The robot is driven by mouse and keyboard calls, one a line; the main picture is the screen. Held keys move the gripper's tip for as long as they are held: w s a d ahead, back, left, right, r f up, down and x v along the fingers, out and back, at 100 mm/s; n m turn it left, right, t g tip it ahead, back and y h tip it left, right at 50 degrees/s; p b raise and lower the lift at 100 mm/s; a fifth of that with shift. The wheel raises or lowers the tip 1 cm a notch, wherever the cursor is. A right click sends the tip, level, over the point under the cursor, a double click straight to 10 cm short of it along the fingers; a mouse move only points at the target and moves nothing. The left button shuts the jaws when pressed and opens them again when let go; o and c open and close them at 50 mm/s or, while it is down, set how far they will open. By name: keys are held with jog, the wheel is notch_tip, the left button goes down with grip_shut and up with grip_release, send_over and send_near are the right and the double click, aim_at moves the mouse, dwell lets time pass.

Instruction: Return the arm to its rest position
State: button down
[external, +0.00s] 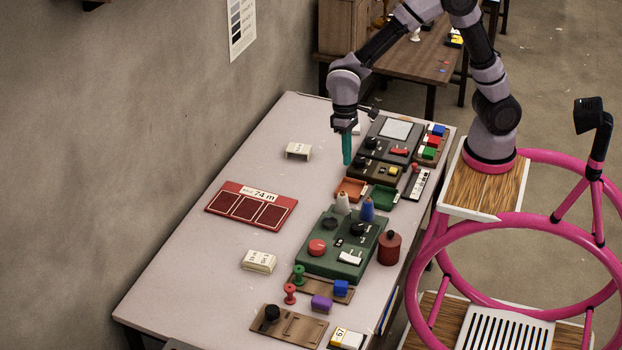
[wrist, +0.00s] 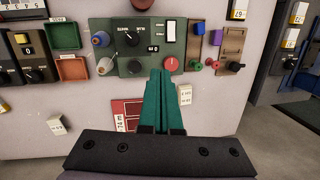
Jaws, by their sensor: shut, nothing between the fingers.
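My gripper (external: 347,150) has teal fingers and hangs pointing down above the white table (external: 190,265), near its far half. In the wrist view its fingers (wrist: 163,100) are together with nothing between them. My arm arches from its mount on the wheeled base at right over to the table. No cloth shows in either view.
A green control box (external: 340,262), a red three-panel board (external: 250,208), a dark panel (external: 385,135), an orange tray (external: 350,190) and a dark red jar (external: 389,248) stand on the table. A wall (external: 110,130) runs along the left. The table's left strip is mostly clear.

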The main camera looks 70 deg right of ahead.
jog(key=s+d+r+m+t+y, duration=0.1)
jog(key=s+d+r+m+t, duration=0.2)
jog(key=d+r, duration=1.25)
jog(key=s+d+r+t, duration=0.5)
jog(key=s+d, duration=0.4)
jog(key=d, duration=0.2)
jog(key=shift+s+d+t+h, duration=0.3)
jog(key=shift+s+d+h, duration=0.05)
jog(key=shift+d+h, duration=0.05)
jog(key=shift+r, duration=0.1)
